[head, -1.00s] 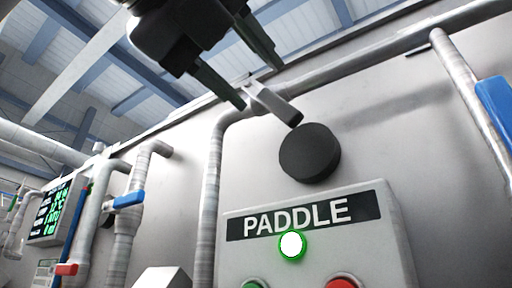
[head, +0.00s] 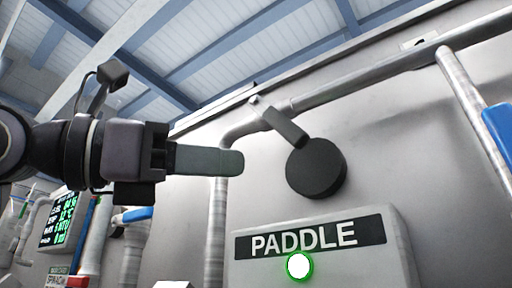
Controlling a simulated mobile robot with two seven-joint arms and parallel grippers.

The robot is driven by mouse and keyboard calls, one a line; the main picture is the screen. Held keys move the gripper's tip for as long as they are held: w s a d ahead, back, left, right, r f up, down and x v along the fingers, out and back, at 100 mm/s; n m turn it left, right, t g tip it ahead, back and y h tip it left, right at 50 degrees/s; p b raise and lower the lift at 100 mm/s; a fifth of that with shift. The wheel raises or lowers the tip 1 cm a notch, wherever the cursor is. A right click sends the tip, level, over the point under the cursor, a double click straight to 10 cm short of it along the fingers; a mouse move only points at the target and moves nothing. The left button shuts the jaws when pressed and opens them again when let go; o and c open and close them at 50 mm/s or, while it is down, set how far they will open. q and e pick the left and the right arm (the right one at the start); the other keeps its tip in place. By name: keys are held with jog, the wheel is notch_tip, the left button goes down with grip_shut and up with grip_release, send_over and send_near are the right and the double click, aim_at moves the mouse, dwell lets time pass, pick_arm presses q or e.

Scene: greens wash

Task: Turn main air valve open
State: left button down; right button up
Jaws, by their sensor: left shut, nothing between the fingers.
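No label names the main air valve. A grey lever (head: 286,127) slants down to the right from beside the pipe (head: 330,95), just above a black round disc (head: 316,167) on the pale wall. A blue handle (head: 499,130) shows at the right edge, partly cut off. My left gripper (head: 238,163) comes in from the left, level, with its fingers together and empty. Its tips end left of the disc and below the lever, apart from both in the picture. My right gripper is not in view.
A box labelled PADDLE (head: 318,240) with a lit green-ringed button (head: 299,266) is below the disc. A display (head: 62,220) with green text is at lower left, near pipes and another blue handle (head: 136,214). The wall right of the disc is clear.

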pick_arm(q)
jog(key=a+f+m+g+h+p, duration=0.15)
jog(key=a+f+m+h, duration=0.25)
jog(key=a+m, duration=0.45)
jog(key=m+p, duration=0.2)
jog(key=p, duration=0.1)
send_near(274, 118)
jog(key=w+d+f, duration=0.3)
jog(key=w+d, duration=0.1)
jog(key=s+d+r, duration=0.1)
jog(key=s+d+r+p, duration=0.1)
jog(key=shift+d+r+g, duration=0.2)
jog(key=shift+d+g, duration=0.05)
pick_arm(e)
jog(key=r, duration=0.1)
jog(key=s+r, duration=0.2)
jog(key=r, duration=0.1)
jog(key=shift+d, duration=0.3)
pick_arm(q)
jog(key=shift+a, duration=0.1)
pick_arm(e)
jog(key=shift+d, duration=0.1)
